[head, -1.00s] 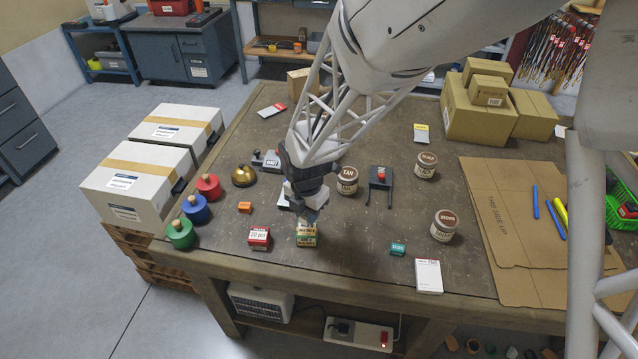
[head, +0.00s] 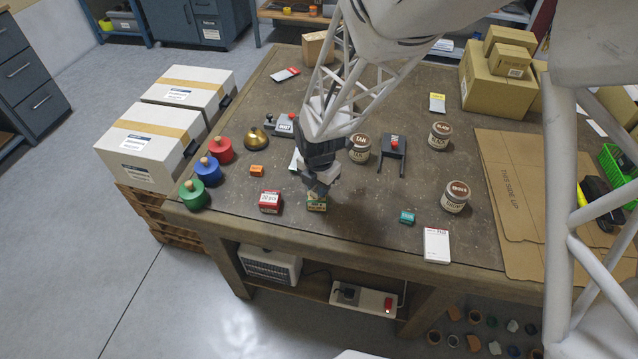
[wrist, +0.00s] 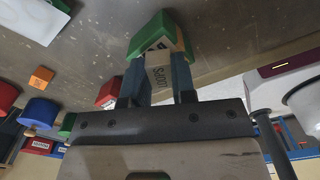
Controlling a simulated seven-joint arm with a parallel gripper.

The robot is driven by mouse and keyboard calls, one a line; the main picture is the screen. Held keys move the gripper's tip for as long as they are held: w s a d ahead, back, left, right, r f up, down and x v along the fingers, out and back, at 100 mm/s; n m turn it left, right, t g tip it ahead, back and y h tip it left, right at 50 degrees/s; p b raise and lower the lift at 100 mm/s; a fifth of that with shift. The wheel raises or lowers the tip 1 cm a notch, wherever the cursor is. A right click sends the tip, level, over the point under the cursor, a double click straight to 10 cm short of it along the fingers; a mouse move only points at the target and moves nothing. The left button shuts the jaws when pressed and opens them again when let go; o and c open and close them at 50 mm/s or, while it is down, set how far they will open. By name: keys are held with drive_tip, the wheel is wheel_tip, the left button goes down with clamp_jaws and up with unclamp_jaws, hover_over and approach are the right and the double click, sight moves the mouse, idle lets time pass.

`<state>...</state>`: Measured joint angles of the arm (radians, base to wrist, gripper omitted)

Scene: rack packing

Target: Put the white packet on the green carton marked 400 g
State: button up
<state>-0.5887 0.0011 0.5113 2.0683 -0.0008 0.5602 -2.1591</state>
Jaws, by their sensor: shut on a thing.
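My gripper (head: 321,186) is at the front middle of the table. In the wrist view its two blue-grey fingers (wrist: 158,84) are shut on a pale packet with dark print (wrist: 159,72), taken as the white packet; it looks greyish in the shade. The green carton (head: 316,204) stands on the table directly below my gripper in the head view, its top partly covered by the fingers. In the wrist view the green carton (wrist: 151,32) is just beyond the packet's end. I cannot tell whether packet and carton touch. The carton's marking is not readable.
A red box (head: 270,201) stands just left of the carton, and an orange block (head: 257,171) is farther left. A tan jar (head: 360,148) and a black stand (head: 392,150) are behind on the right. Table to the carton's right is clear up to a teal box (head: 407,217).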

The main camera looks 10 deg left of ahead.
drive_tip(key=shift+f, duration=0.15)
drive_tip(key=o, duration=0.9)
wheel_tip(320, 180, up, 12)
idle(0.4)
idle(0.6)
